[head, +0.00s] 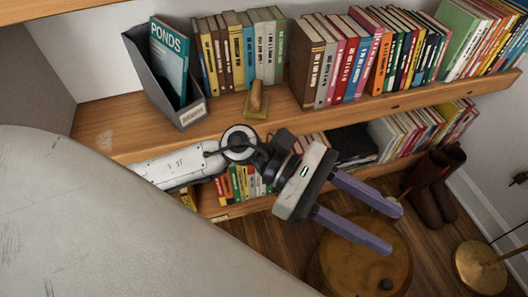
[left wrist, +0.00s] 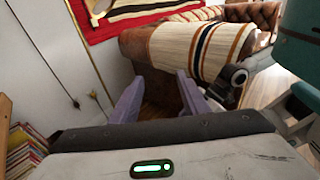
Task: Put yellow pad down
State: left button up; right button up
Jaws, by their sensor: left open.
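A small yellow pad (head: 255,112) lies on the upper wooden shelf, in front of the row of books. A brown wooden knob-like piece (head: 256,96) stands on top of it. My left gripper (head: 390,228) is open, with its two purple fingers apart and nothing between them. It is in front of the shelf and off to the lower right of the pad, above the round wooden stool. In the left wrist view the same fingers (left wrist: 158,80) are spread and empty. The pad does not show in the left wrist view. My right gripper is not in view.
A grey file holder (head: 158,85) with a teal book stands left of the pad. Books (head: 340,60) fill the shelf behind and to the right. A round stool (head: 345,262), brown boots (head: 432,190) and a brass lamp base (head: 481,267) are on the floor. A couch with a striped throw (left wrist: 190,50) shows in the wrist view.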

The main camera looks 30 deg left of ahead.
pick_arm(q)
jog(key=w+a+r+n+t, duration=0.35)
jog(key=w+n+t, duration=0.35)
jog(key=n+t, duration=0.9)
jog(key=w+a+f+n+g+y, duration=0.1)
jog(key=a+f+n+y, duration=0.5)
jog(key=n, duration=0.5)
jog(key=w+a+f+n+y, duration=0.1)
jog(key=a+f+n+y, duration=0.3)
jog(key=f+n, duration=0.55)
jog(key=s+a+f+n+g+y, duration=0.3)
jog(key=s+f+n+g, duration=0.4)
jog(key=s+f+n, duration=0.6)
notch_tip(320, 180, down, 2)
jog(key=shift+s+a+f+n, duration=0.15)
jog(key=shift+a+n, duration=0.2)
jog(key=shift+n, duration=0.5)
